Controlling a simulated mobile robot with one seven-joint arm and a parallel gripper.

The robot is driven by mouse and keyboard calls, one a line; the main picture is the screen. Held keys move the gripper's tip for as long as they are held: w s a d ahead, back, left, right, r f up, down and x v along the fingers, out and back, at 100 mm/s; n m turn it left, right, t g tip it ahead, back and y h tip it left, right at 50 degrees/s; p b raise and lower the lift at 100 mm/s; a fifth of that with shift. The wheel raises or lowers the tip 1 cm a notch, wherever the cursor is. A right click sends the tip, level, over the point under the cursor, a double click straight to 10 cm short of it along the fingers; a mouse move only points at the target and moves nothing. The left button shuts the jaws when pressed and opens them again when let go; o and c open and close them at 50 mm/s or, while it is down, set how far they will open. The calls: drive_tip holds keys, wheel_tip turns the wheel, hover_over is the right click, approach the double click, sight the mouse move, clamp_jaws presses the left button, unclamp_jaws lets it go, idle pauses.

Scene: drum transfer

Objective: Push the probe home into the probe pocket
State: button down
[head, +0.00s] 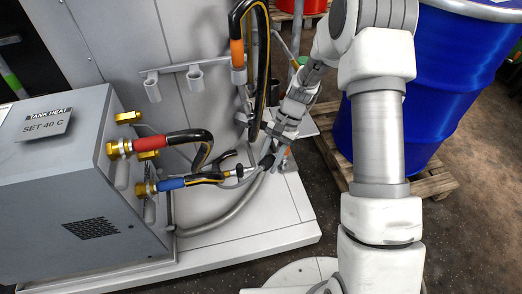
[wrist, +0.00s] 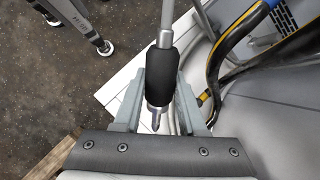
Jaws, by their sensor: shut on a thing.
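My gripper (wrist: 161,82) is shut on the probe in the wrist view. The probe has a black sleeve (wrist: 162,72) between the two grey fingers. A pale metal rod runs from the sleeve to the top of the picture, and a metal end with a narrow tip points back toward my palm. In the head view my gripper (head: 268,160) is low beside the grey cabinet, above its pale base plate. There the probe is small and mostly covered by the fingers. I cannot make out the probe pocket, or whether the rod is in it.
The tank heat unit (head: 62,180) stands at left, with a red-collared hose (head: 150,146) and a blue-collared hose (head: 172,184) close to my gripper. A holder rail (head: 180,68) is on the cabinet. A blue drum (head: 438,85) on a wooden pallet (head: 430,182) stands at right.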

drive_tip(key=w+a+f+n+t+h+b, duration=0.1)
drive_tip(key=w+f+n, duration=0.1)
drive_tip(key=w+n, duration=0.2)
drive_tip(key=w+a+f+n+t+h+b, duration=0.1)
drive_tip(key=w+n, duration=0.4)
drive_tip(key=w, duration=0.5)
drive_tip(key=shift+w+a+f+t+h, duration=0.3)
drive_tip(key=shift+w+a+f+t, duration=0.15)
drive_tip(key=shift+f+t, duration=0.25)
drive_tip(key=shift+w, duration=0.15)
drive_tip(key=shift+w+a+b, duration=0.15)
drive_tip(key=shift+w+a, duration=0.05)
drive_tip(key=shift+w, duration=0.65)
drive_tip(key=shift+w+a+b, duration=0.15)
drive_tip(key=shift+w+b, duration=0.05)
drive_tip(key=shift+w, duration=0.7)
drive_tip(key=shift+w+a+b, duration=0.15)
drive_tip(key=shift+w+a, duration=0.05)
drive_tip(key=shift+w, duration=0.65)
drive_tip(key=shift+w, duration=0.25)
